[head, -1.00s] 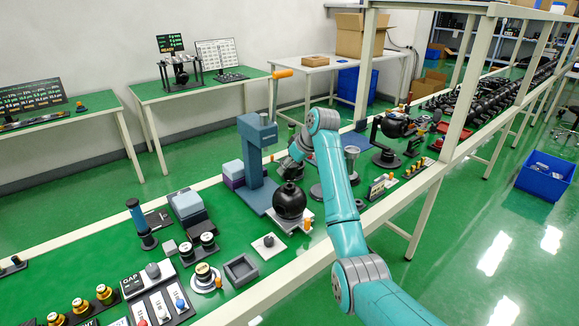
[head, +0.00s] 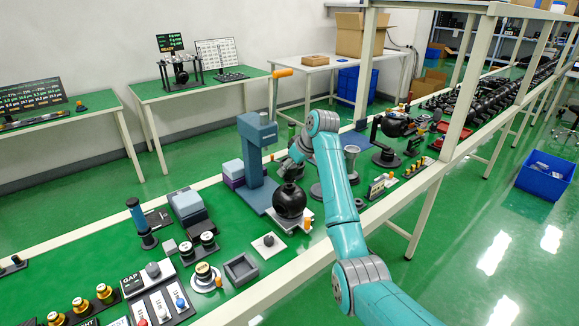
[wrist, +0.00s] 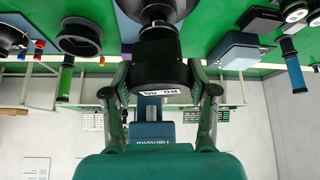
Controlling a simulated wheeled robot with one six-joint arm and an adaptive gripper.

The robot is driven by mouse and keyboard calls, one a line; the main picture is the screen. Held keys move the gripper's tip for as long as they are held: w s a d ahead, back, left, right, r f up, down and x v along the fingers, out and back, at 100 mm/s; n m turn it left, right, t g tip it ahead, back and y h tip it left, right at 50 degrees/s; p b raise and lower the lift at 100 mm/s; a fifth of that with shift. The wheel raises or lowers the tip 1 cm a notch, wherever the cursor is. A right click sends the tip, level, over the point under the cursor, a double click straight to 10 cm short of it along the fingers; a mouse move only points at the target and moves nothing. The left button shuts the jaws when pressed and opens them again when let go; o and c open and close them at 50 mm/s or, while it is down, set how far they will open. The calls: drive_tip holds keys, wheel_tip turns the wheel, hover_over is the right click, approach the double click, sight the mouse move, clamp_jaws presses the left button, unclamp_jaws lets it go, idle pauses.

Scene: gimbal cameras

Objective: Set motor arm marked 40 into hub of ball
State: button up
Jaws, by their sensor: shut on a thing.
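The black ball (head: 290,203) sits on a pale plate below the blue press in the head view. Its dark rounded body also shows at the top edge of the wrist view (wrist: 158,12). My gripper (wrist: 159,78) is shut on a black motor arm (wrist: 158,64), one finger on each side. The motor arm has a white label, upside down and too small to read surely. Its far end lines up with the ball, with a narrow grey neck between them. I cannot tell how deep it sits in the hub. In the head view my gripper (head: 290,170) is just above the ball.
The blue press (head: 258,160) stands close behind the ball. A grey funnel (head: 351,155) and another ball on a stand (head: 394,124) are to the right. A square grey tray (head: 241,270) and a small pad with a knob (head: 269,245) lie in front.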

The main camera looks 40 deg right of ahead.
drive_tip(key=shift+f, duration=0.8)
drive_tip(key=o, duration=1.4)
drive_tip(key=shift+r, duration=0.1)
drive_tip(key=v, duration=1.1)
drive_tip(key=shift+s+r, duration=0.3)
drive_tip(key=shift+d, duration=0.1)
